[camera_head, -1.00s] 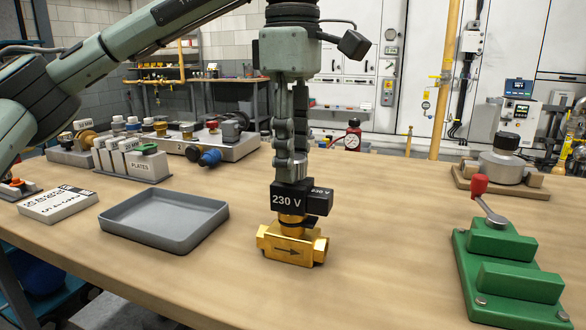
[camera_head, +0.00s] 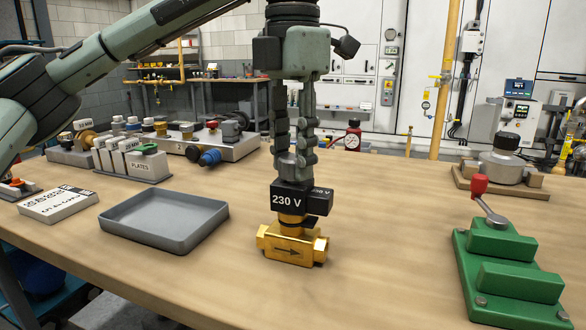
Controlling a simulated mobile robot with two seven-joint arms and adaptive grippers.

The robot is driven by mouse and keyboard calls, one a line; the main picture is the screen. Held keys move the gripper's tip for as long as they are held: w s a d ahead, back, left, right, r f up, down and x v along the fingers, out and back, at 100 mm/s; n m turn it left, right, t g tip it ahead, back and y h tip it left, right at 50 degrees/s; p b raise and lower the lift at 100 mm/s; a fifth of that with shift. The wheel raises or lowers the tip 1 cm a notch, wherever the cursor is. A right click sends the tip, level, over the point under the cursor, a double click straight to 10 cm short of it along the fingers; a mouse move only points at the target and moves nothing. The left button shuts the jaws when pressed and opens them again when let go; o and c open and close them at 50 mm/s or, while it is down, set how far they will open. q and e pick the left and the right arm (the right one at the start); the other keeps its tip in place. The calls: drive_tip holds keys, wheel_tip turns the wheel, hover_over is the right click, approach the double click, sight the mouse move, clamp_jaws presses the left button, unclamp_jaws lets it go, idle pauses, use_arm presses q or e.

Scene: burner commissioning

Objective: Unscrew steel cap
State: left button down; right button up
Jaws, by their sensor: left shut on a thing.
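A brass valve body (camera_head: 292,244) with an arrow on its front stands on the bench at the centre. A black coil (camera_head: 287,198) marked 230 V sits on top of it. My left gripper (camera_head: 293,166) points straight down above the coil, its fingers shut on the grey steel cap (camera_head: 291,178) at the coil's top. The fingers hide most of the cap, so I cannot tell how far it is unscrewed. My right gripper is not in view.
An empty grey tray (camera_head: 164,241) lies left of the valve. A green clamp fixture (camera_head: 510,278) with a red-knobbed lever stands at right. A labelled white box (camera_head: 57,204) and plate rack (camera_head: 133,166) are at left. The bench between valve and fixture is clear.

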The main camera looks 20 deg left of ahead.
sight(293, 156)
use_arm(q)
drive_tip(key=shift+n, duration=0.7)
drive_tip(key=shift+r+p, duration=1.05)
drive_tip(key=shift+p, duration=0.05)
drive_tip(key=shift+r, duration=0.1)
wheel_tip(293, 156, up, 2)
drive_tip(key=p, duration=0.2)
drive_tip(key=shift+r+p, duration=0.2)
drive_tip(key=shift+p, duration=0.1)
drive_tip(key=shift+r, duration=0.75)
